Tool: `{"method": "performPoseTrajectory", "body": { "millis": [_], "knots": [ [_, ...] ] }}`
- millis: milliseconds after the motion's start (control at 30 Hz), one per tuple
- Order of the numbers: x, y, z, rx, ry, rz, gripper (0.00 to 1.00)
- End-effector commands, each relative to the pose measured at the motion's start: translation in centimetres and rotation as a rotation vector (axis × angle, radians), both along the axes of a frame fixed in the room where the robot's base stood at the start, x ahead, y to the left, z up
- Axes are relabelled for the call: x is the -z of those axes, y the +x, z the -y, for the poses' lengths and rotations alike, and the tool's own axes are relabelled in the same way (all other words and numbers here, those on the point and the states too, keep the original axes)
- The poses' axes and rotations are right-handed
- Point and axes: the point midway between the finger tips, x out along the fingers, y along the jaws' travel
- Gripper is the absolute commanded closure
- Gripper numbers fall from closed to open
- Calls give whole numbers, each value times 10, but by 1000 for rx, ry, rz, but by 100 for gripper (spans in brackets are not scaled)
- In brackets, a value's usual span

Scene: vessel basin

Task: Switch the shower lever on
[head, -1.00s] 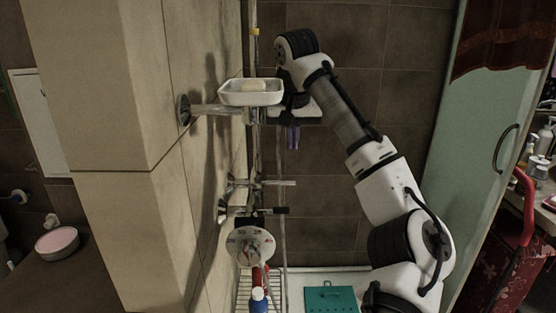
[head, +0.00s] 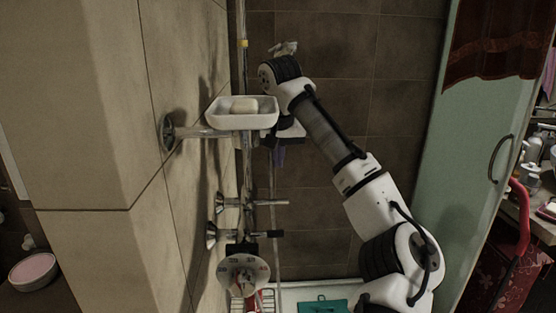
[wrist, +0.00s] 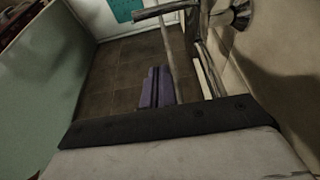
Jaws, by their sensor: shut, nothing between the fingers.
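Two chrome fittings stick out from the tiled wall in the head view: a plain upper bar (head: 262,202) and a lower one with a dark end (head: 264,234). I cannot tell for sure which is the shower lever. A round dial with numbers (head: 243,272) sits below them. My gripper (head: 278,156) points down above the fittings, just right of and below the soap dish, partly hidden. In the wrist view its purple fingers (wrist: 156,88) are together and empty. A chrome bar (wrist: 165,12) lies beyond the fingertips, apart from them.
A white soap dish (head: 242,121) with soap stands on a wall bracket close beside my wrist. A vertical pipe (wrist: 168,50) runs near the fingers. A green glass panel (head: 455,170) is at right. A teal item (head: 320,306) lies below.

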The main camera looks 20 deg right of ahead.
Motion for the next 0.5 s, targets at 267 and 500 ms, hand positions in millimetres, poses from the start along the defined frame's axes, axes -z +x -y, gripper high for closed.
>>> {"method": "performPoseTrajectory", "body": {
  "millis": [267, 500],
  "knots": [
    [56, 20, 7, 2, 1, -4, 100],
    [72, 3, 2, -1, -1, 0, 100]
  ]
}}
